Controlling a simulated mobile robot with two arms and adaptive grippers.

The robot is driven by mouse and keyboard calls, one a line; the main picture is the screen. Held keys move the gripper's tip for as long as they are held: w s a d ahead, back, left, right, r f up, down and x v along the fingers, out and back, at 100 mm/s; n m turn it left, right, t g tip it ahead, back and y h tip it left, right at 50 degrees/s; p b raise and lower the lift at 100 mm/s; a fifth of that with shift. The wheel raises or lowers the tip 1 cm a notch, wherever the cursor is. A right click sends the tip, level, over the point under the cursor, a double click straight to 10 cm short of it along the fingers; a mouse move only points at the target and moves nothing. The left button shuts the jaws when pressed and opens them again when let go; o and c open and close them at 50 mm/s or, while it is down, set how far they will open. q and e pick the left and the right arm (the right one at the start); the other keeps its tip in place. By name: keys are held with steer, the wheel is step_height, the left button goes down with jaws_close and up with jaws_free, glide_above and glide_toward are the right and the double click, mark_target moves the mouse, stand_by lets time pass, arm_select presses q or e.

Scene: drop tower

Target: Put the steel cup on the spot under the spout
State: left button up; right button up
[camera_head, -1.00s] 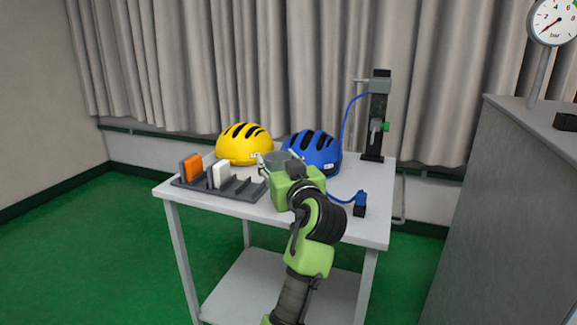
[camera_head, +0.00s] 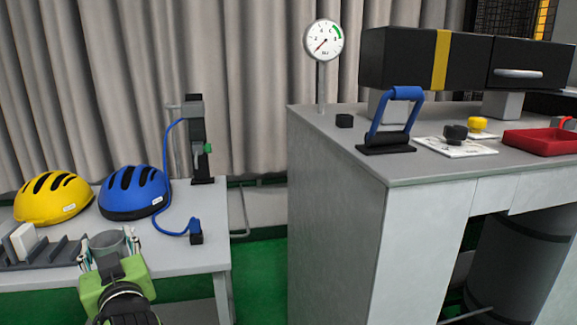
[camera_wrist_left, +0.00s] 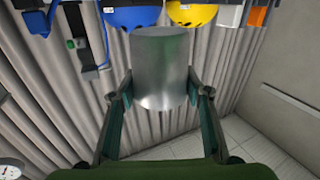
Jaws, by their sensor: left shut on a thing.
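The steel cup (camera_head: 110,243) is a plain grey metal cup, held in my left gripper (camera_head: 109,250) in front of the helmets, near the front edge of the left table. In the left wrist view the cup (camera_wrist_left: 160,65) sits between the two fingers (camera_wrist_left: 160,90), which press on its sides. A black upright stand (camera_head: 197,140) with a green part and a blue hose stands at the table's back right corner. A short grey pipe sticks out left from its top; I cannot tell if this is the spout. No marked spot shows clearly. My right gripper is out of view.
A yellow helmet (camera_head: 52,198), a blue helmet (camera_head: 132,195) and a grey rack (camera_head: 55,255) are on the left table. A grey counter (camera_head: 335,175) on the right bears a pressure gauge (camera_head: 324,40), a blue-handled device (camera_head: 396,118) and a red tray (camera_head: 540,142).

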arm_select(q)
steer(key=s+d+f+m+t+h, duration=0.2)
steer(key=s+d+f+m+h, duration=0.2)
steer(key=s+d+f+h, duration=0.25)
steer(key=s+d+f+m+t+h, duration=0.25)
steer(key=s+d+f+h, duration=0.2)
steer(key=d+f, duration=0.45)
step_height(320, 180, up, 19)
steer(key=d+m+p, duration=0.1)
steer(key=p, duration=1.7)
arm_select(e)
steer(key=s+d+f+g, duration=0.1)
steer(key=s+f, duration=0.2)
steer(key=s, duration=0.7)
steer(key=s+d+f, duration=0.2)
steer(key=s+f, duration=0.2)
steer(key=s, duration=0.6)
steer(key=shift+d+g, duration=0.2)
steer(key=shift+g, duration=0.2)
arm_select(q)
steer(key=s+f, duration=0.2)
steer(key=s, duration=0.6)
steer(key=shift+s+d+f+g, duration=0.2)
steer(key=shift+f+g, duration=0.15)
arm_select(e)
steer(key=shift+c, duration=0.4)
